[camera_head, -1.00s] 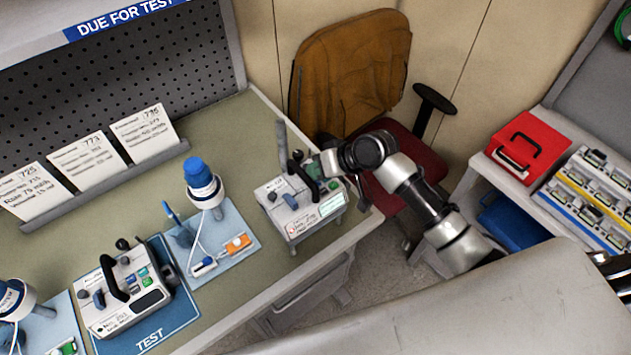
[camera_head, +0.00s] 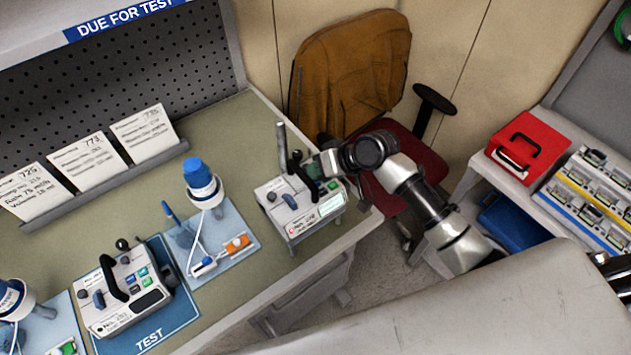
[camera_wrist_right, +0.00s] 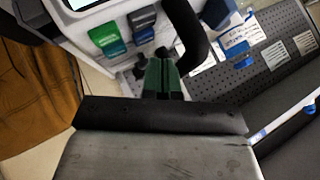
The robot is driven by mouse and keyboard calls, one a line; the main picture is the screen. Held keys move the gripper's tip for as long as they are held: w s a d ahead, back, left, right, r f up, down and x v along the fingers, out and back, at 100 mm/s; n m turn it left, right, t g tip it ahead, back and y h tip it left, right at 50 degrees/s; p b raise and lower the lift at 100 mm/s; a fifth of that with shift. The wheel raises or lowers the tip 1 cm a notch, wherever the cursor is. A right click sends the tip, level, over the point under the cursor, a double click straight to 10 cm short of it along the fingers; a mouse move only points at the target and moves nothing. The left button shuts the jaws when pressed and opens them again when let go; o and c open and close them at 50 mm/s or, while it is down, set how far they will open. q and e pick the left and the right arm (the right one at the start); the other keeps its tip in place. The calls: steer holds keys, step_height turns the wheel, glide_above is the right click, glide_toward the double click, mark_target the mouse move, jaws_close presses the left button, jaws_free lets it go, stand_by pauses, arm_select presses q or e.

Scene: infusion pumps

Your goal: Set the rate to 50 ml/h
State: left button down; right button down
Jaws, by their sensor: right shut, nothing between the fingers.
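A white infusion pump (camera_head: 300,210) with a black handle, a lit screen and coloured keys stands at the right end of the bench. In the right wrist view its face (camera_wrist_right: 95,18) shows a green key (camera_wrist_right: 107,37) and a blue key (camera_wrist_right: 142,22) beside the black handle (camera_wrist_right: 188,25). My right gripper (camera_head: 312,170) is at the pump's upper right, by the handle and keys. In the right wrist view its fingers (camera_wrist_right: 161,72) are shut and empty, just below the keys and handle; I cannot tell whether they touch. My left gripper is not in view.
A second pump (camera_head: 125,290) stands on the blue TEST mat (camera_head: 185,318). Cards (camera_head: 145,133) stand behind. A chair (camera_head: 350,70) is behind my right arm; a red box (camera_head: 528,145) is at right.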

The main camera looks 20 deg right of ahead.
steer(key=shift+f, duration=0.15)
stand_by(0.6)
steer(key=shift+f, duration=0.25)
steer(key=shift+f, duration=0.5)
stand_by(0.8)
steer(key=shift+r+p, duration=0.75)
steer(key=shift+r, duration=0.2)
steer(key=shift+r, duration=2.45)
